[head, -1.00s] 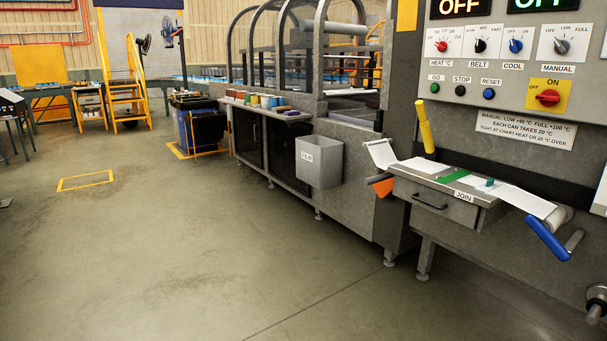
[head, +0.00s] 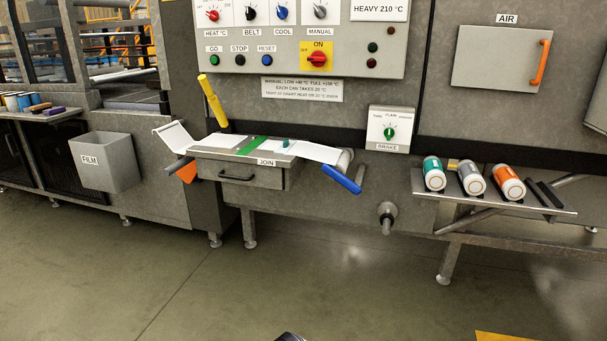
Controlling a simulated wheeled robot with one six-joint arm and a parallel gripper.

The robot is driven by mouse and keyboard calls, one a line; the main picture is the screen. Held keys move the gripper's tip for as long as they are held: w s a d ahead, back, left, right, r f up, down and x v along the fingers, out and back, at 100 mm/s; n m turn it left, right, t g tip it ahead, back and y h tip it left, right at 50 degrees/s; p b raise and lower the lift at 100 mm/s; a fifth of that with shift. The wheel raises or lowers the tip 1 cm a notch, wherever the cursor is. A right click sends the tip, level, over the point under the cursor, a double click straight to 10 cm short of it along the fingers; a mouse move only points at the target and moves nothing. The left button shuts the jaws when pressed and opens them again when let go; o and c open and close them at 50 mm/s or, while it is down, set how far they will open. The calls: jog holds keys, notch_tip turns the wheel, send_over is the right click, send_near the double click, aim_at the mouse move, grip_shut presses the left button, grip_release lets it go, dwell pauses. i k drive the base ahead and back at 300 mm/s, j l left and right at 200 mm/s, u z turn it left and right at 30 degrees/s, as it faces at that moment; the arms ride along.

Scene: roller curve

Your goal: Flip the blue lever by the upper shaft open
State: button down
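The blue lever (head: 342,180) is at the right end of the JOIN table (head: 238,172) in the head view. It slants down to the right and sits beside the end of the upper shaft (head: 346,160), where white film ends. A second, lower shaft stub (head: 387,217) sticks out of the machine front, below and right of the lever. A small dark piece shows at the bottom edge of the view; I cannot tell whether it is part of my arm. My gripper is not visible.
A BRAKE box (head: 389,129) is above right of the blue lever. A shelf (head: 425,186) with several rolls stands at the right. The floor in front is clear.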

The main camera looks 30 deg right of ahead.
aim_at(336, 176)
jog(key=z, duration=1.2)
